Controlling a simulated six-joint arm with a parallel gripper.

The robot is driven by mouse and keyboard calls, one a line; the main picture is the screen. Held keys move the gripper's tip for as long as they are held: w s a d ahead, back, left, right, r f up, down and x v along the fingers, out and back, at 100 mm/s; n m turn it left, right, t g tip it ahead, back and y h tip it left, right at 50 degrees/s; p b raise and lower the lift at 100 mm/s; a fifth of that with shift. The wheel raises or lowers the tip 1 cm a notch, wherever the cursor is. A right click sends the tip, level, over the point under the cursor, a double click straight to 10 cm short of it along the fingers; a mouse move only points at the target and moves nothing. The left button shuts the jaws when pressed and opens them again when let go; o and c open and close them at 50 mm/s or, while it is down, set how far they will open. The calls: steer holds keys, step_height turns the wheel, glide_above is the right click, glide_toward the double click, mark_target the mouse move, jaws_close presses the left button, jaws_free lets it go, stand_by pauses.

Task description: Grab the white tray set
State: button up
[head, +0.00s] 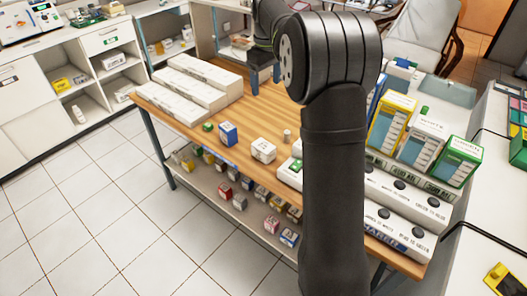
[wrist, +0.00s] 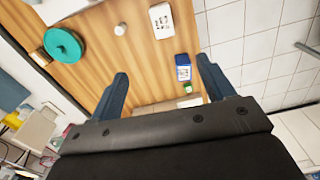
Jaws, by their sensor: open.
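The white tray set is a group of long white stepped trays (head: 190,85) at the left end of the wooden table in the head view. In the wrist view a pale edge (wrist: 165,107), likely the same set, shows just beyond my gripper body, which hides the rest. My gripper (wrist: 163,87) is open, its two dark blue fingers spread wide with nothing held between them. In the head view my gripper (head: 264,75) is small, at the table's far side, right of the trays and apart from them.
Beside the trays are a small green item (head: 207,126), a blue box (head: 228,133), a white box (head: 263,150) and a white cylinder (head: 287,135). A teal round object (wrist: 63,45) is on the wood. Labelled dispensers (head: 420,140) crowd the right end. Bare wood lies between.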

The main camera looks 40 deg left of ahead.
mark_target(263, 145)
step_height(263, 145, down, 23)
steer(key=shift+f, duration=0.2)
steer(key=shift+s+a+f, duration=0.1)
steer(key=shift+a+f, duration=0.1)
steer(key=shift+f, duration=1.15)
steer(key=shift+s+a+f, duration=0.1)
steer(key=shift+a+f, duration=0.05)
steer(key=shift+f, duration=1.2)
steer(key=c, duration=1.2)
